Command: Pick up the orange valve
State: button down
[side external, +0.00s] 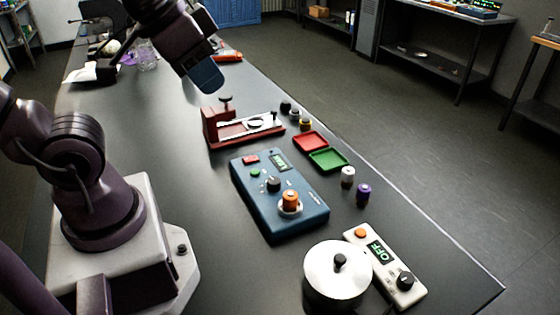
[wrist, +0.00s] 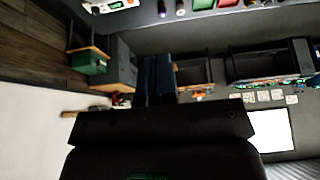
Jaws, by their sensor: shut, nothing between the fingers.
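The orange valve (side external: 290,198) stands upright in a pale round seat on top of the blue box (side external: 258,219), which has a small display, a black knob and buttons. My gripper (side external: 207,82) is in the air beyond the blue box, above the far part of the table and well away from the valve. In the wrist view, its blue fingers (wrist: 157,75) are together and empty. The valve cannot be made out in the wrist view.
A red stand (side external: 218,133) is behind the blue box. A red tray (side external: 310,141), a green tray (side external: 328,160), a white cap (side external: 348,176) and a purple cap (side external: 363,194) are to the right. A lidded pot (side external: 327,268) and an OFF panel (side external: 373,248) are in front.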

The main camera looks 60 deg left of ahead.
jog(key=c, duration=0.7)
grip_release()
jog(key=shift+o, duration=0.2)
jog(key=shift+f, duration=0.1)
jog(key=n+g, duration=0.6)
jog(key=n, duration=1.1)
send_over(290, 194)
notch_tip(290, 194, down, 16)
notch_tip(290, 194, down, 13)
jog(key=shift+d+f, duration=0.1)
